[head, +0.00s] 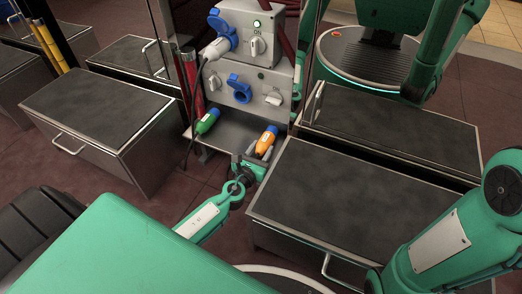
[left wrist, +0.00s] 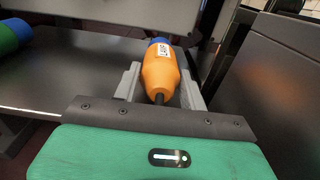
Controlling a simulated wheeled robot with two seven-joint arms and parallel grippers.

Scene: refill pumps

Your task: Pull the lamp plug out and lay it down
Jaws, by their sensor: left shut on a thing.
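My left gripper (head: 260,153) is shut on an orange plug (head: 267,141) with a blue front end, over the shelf (head: 238,135) below the socket boxes. In the left wrist view, the orange plug (left wrist: 160,75) sits between the two grey fingers and bears a white label too small to read. I cannot tell whether it touches the shelf. A green plug (head: 207,122) with a blue end lies on the shelf to the left. A white and blue plug (head: 217,47) sits in the upper socket. The lower socket (head: 239,89) is empty, its blue cover raised. My right gripper is out of view.
Grey cabinets flank the shelf, one at the left (head: 95,105) and one at the right (head: 345,195). Each has a protruding handle. Red pipes (head: 190,75) run beside the socket boxes. The shelf between the green and orange plugs is clear.

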